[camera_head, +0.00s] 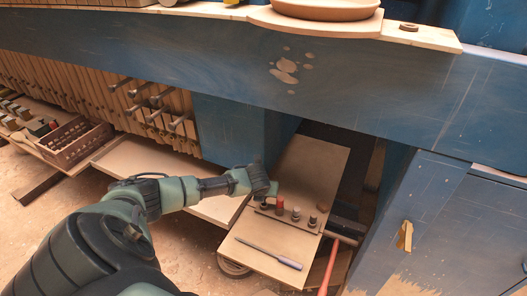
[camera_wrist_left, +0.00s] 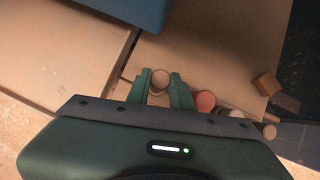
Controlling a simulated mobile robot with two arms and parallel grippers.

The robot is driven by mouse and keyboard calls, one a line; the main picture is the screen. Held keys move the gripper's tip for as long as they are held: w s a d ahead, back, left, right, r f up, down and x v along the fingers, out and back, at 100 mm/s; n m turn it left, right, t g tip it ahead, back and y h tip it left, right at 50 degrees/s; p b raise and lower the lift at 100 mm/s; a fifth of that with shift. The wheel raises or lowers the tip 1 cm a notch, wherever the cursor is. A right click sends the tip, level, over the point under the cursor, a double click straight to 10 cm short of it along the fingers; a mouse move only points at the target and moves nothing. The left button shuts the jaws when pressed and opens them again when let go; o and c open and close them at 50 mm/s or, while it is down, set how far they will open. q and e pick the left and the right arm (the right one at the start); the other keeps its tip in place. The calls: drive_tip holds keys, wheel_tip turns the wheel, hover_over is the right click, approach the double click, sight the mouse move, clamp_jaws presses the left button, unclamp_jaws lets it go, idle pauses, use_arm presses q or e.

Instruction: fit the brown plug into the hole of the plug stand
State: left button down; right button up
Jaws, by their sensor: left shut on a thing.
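My left gripper (camera_head: 270,190) is at the left end of the plug stand (camera_head: 288,218), a dark bar on the light board. In the left wrist view its two fingers (camera_wrist_left: 161,92) are closed on the brown plug (camera_wrist_left: 160,79), whose round top shows between them. The stand carries a red plug (camera_head: 280,205) next to my gripper, then a grey one (camera_head: 296,214) and a dark one (camera_head: 312,221). The red plug also shows in the wrist view (camera_wrist_left: 205,101). The hole and the brown plug's lower end are hidden, so I cannot tell whether it is seated. My right gripper is out of view.
A small brown block (camera_head: 323,206) lies behind the stand. A screwdriver (camera_head: 268,253) lies in front on the board (camera_head: 315,165). A red-handled hammer (camera_head: 330,262) is at the right. A blue beam (camera_head: 200,60) crosses above, and a blue post (camera_head: 235,135) stands behind my gripper.

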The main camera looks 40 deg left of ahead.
use_arm(q)
drive_tip(key=shift+p, duration=0.8)
idle(1.1)
drive_tip(key=shift+f+b, duration=0.9)
drive_tip(key=shift+f, duration=0.6)
drive_tip(key=c, duration=1.2)
unclamp_jaws()
drive_tip(key=shift+o, duration=0.2)
drive_tip(key=shift+r, duration=0.15)
drive_tip(key=v, duration=0.7)
drive_tip(key=shift+s+r, duration=0.2)
drive_tip(key=shift+r, duration=0.05)
drive_tip(key=shift+d, duration=0.15)
